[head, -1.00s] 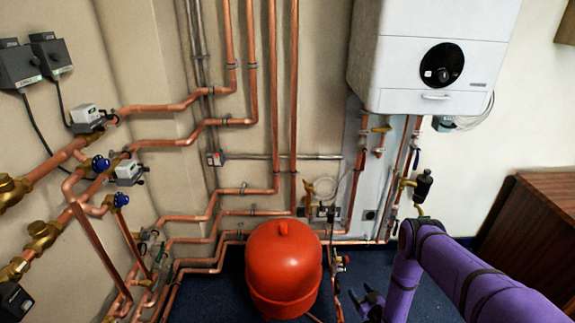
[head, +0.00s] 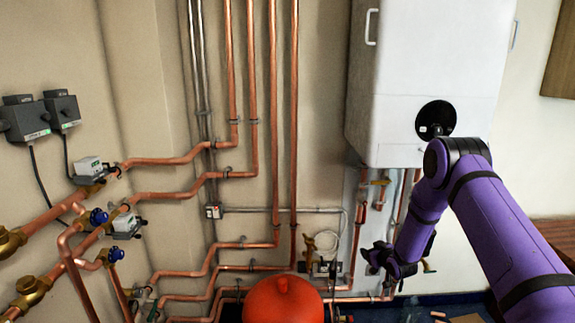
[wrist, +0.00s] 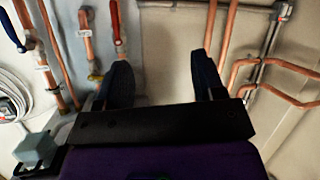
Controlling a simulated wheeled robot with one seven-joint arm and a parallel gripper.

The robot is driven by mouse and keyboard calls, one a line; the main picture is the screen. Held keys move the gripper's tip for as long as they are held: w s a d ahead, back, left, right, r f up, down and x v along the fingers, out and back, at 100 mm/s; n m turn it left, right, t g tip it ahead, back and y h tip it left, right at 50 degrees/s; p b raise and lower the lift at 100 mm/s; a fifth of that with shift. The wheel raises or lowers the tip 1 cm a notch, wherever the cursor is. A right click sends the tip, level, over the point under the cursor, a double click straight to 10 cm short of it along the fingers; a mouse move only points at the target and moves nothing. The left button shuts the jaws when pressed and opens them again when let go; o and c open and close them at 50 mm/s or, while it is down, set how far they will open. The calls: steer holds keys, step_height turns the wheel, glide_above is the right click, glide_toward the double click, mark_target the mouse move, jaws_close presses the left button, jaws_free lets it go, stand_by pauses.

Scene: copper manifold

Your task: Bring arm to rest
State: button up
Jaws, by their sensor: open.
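My purple arm (head: 500,225) comes in from the right and bends down at a dark elbow in front of the white boiler's lower part. My gripper (head: 372,260) hangs below the boiler, near the copper pipes, and looks small and dark in the head view. In the wrist view my gripper (wrist: 163,75) has its two dark fingers well apart, with nothing between them. Pipes and wall show beyond the fingers. I cannot tell how far the fingers are from the pipes.
The white boiler (head: 430,70) hangs above my gripper. A red tank (head: 283,302) stands at the bottom centre. Copper pipes (head: 275,150) run up the wall, with blue-handled valves (head: 98,216) at left. A brown wooden cabinet (head: 553,233) is at right.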

steer(key=s+d+r+m+g+h, duration=0.1)
steer(key=s+r, duration=0.2)
steer(key=r, duration=1.1)
steer(key=s+r+m+g+h, duration=0.15)
steer(key=s+r, duration=0.25)
steer(key=r, duration=1)
steer(key=w+r+v, duration=0.2)
steer(key=v, duration=1)
steer(key=s+r+m+g, duration=0.1)
steer(key=s+r, duration=0.2)
steer(key=s, duration=0.3)
steer(key=s+a+r+g+h, duration=0.1)
steer(key=s+r, duration=0.2)
steer(key=s, duration=0.4)
steer(key=s+r+m+g, duration=0.1)
steer(key=s+r, duration=0.2)
steer(key=s, duration=0.3)
steer(key=s+a+g, duration=0.1)
steer(key=s+g, duration=0.1)
steer(key=s, duration=1.9)
steer(key=shift+a+r, duration=0.15)
steer(key=shift+a, duration=0.15)
